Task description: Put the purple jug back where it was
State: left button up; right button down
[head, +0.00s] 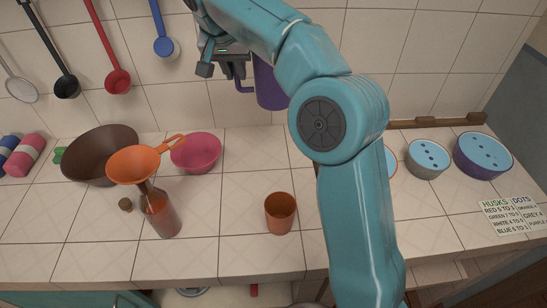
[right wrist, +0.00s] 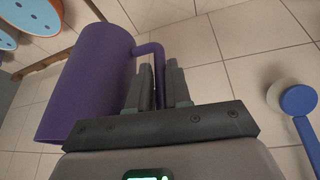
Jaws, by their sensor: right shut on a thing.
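The purple jug (head: 268,88) is up in front of the tiled wall, above the counter, partly hidden behind my right arm in the head view. My right gripper (head: 236,78) is at its left, shut on the jug's handle. In the right wrist view the jug (right wrist: 88,85) fills the left side, and the fingers (right wrist: 160,88) close around its handle. My left gripper is not in view.
On the counter (head: 215,250) stand an orange cup (head: 280,212), a bottle with an orange funnel (head: 140,163), a pink bowl (head: 196,155) and a brown bowl (head: 98,158). Dotted round containers (head: 428,158) stand at right by a card (head: 512,215). Ladles (head: 117,80) hang on the wall.

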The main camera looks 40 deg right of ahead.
aim_at(240, 87)
jog(key=x, duration=0.3)
jog(key=shift+s+d+f+b, duration=0.1)
jog(key=shift+s+f+b, duration=0.1)
jog(key=shift+b, duration=0.15)
jog(key=f, duration=0.6)
jog(key=f+b, duration=0.1)
jog(key=f, duration=1.2)
jog(key=shift+a+b, duration=0.3)
jog(key=shift+b, duration=0.05)
jog(key=shift+s+r, duration=0.1)
jog(key=shift+s, duration=0.05)
jog(key=c, duration=1.1)
grip_release()
jog(key=shift+o, duration=0.2)
